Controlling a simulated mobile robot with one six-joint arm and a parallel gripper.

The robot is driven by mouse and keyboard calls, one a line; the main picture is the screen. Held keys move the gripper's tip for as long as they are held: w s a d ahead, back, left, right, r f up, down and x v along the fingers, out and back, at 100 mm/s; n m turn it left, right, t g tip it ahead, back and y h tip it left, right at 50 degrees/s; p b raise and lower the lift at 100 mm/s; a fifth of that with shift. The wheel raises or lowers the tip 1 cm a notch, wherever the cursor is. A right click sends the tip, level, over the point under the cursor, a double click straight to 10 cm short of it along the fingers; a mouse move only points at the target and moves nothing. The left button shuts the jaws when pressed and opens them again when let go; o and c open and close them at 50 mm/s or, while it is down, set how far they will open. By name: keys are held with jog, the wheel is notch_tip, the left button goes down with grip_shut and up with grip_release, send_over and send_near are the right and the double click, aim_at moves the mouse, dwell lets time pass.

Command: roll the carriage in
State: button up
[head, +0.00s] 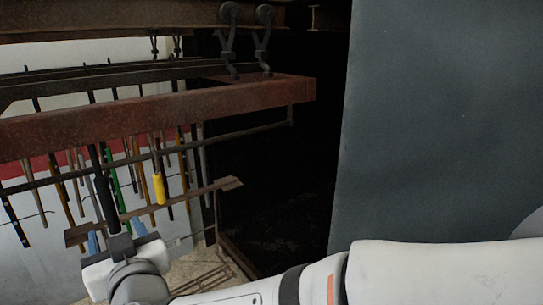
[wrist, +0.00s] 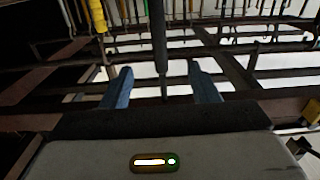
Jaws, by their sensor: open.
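The carriage (head: 170,117) is a rusty red-brown frame hanging by dark hooks (head: 262,40) from an overhead rail (head: 120,16) in the head view. Rods with coloured grips hang from it in rows. My gripper (head: 116,236) is below the frame at the lower left, its two blue fingers open and pointing up. A black-gripped rod (head: 103,190) hangs down toward the space between the fingers. In the wrist view the dark rod (wrist: 158,35) stands between the open fingers (wrist: 160,78), with gaps on both sides. I cannot tell whether it touches anything.
A large grey panel (head: 440,120) fills the right of the head view. A dark opening (head: 280,170) lies between it and the carriage. A yellow-gripped rod (head: 159,188) hangs right of the black one. A thin crossbar (head: 185,203) is close by my gripper.

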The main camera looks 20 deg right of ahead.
aim_at(108, 205)
jog(key=b+x, duration=0.2)
jog(key=x, duration=0.8)
jog(key=shift+f, duration=0.15)
jog(key=shift+x, duration=1.25)
jog(key=shift+c, duration=0.2)
grip_shut()
